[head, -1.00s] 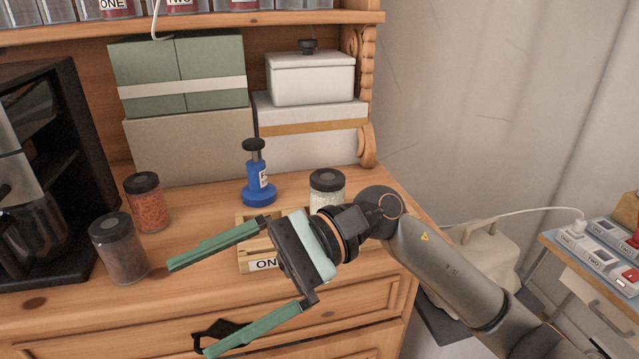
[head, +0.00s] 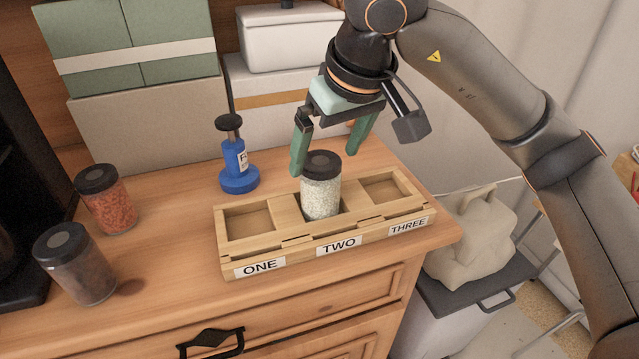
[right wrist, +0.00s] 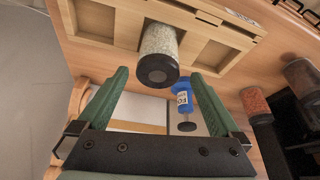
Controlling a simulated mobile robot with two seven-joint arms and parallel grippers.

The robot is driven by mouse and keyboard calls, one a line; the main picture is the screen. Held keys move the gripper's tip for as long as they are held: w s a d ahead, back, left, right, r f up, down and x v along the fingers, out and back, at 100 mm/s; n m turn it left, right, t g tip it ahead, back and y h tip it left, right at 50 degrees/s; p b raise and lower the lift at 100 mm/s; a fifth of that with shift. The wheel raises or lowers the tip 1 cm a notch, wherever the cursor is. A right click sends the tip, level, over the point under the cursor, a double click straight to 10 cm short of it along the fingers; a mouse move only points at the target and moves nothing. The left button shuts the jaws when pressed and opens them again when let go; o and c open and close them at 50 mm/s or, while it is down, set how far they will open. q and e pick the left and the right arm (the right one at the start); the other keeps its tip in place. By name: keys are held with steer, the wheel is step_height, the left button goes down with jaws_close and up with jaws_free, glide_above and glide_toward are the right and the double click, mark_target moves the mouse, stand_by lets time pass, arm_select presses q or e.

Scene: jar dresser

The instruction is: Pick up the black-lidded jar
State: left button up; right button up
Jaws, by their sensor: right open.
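A black-lidded jar (head: 321,196) of pale granules stands upright in the middle compartment, labelled TWO, of a wooden holder (head: 298,254). Its black lid and glass side also show in the right wrist view (right wrist: 158,55). My right gripper (head: 325,162) is open, its green fingers pointing down around the lid's level, one on the left and one behind to the right. In the right wrist view the jar's lid lies between and just beyond the fingertips (right wrist: 160,74); no contact is visible. Two other dark-lidded jars, one orange-filled (head: 107,203) and one brown-filled (head: 77,268), stand at left. My left gripper is not in view.
A blue stamp-like object (head: 238,165) with a black knob stands behind the holder, left of my right gripper. Stacked boxes (head: 150,122) fill the back. Holder compartments ONE and THREE are empty. The dresser top between the left jars and holder is clear.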

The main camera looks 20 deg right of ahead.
steer(key=p+x, duration=0.1)
steer(key=x, duration=0.7)
steer(key=shift+w, duration=0.2)
steer(key=shift+d+r, duration=0.1)
steer(key=shift+r, duration=0.05)
jaws_close()
stand_by(0.4)
